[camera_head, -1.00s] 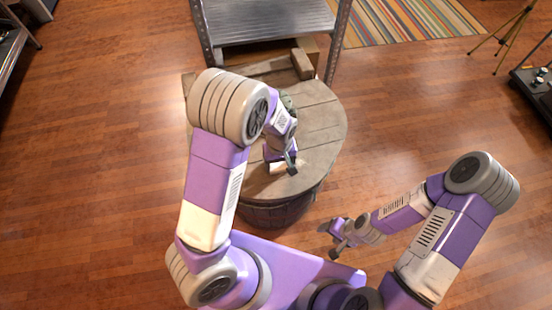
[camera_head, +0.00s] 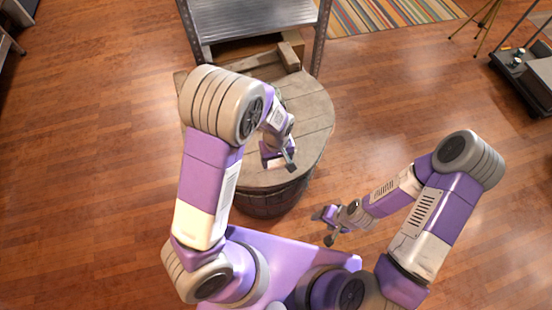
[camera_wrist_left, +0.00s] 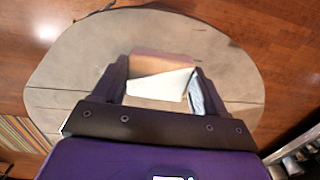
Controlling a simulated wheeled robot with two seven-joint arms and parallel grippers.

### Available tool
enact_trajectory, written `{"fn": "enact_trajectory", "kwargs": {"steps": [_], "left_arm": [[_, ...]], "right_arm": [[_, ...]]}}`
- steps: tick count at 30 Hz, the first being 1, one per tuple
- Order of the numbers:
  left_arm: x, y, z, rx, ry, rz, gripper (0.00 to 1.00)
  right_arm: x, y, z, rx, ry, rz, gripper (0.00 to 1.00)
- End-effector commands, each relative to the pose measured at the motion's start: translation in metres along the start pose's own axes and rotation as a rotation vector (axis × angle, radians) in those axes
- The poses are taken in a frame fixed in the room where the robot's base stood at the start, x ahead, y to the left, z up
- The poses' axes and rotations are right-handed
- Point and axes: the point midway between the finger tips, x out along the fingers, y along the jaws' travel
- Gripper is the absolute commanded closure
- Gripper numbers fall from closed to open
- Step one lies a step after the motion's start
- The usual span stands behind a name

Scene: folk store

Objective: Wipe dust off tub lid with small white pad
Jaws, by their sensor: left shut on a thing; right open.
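The tub lid (camera_head: 312,112) is a round, greyish wooden plank top on a dark barrel-like tub (camera_head: 270,201). It fills much of the left wrist view (camera_wrist_left: 70,75). My left gripper (camera_head: 280,162) is over the front part of the lid. In the left wrist view its fingers (camera_wrist_left: 160,85) are shut on the small pad (camera_wrist_left: 165,84), which shows a white face and a pinkish-brown face. I cannot tell whether the pad touches the lid, nor make out dust. My right gripper (camera_head: 328,226) is open and empty, off the lid to the right, above the floor.
A metal shelf (camera_head: 255,18) stands behind the tub. Wooden blocks (camera_head: 290,57) lie at the lid's back edge. A striped rug (camera_head: 390,14), a tripod (camera_head: 487,28) and a dark cart (camera_head: 525,75) are at the back right. Wooden floor is clear on both sides.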

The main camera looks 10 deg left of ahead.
Motion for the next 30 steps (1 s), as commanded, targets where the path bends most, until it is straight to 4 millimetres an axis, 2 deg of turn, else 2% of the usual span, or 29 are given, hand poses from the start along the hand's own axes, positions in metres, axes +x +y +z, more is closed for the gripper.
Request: {"fn": "enact_trajectory", "kwargs": {"steps": [1,10,30], "left_arm": [[-0.009,0.0,0.0,0.0,0.001,0.0,0.56],[-0.033,0.001,0.0,0.003,0.001,0.001,0.56],[-0.035,0.002,0.002,0.002,0.0,0.0,0.56]], "right_arm": [[-0.008,-0.003,0.0,0.0,0.0,0.0,0.39],[-0.029,-0.011,0.001,0.0,0.0,0.0,0.39],[-0.032,-0.012,0.002,0.0,-0.001,0.0,0.39]]}}
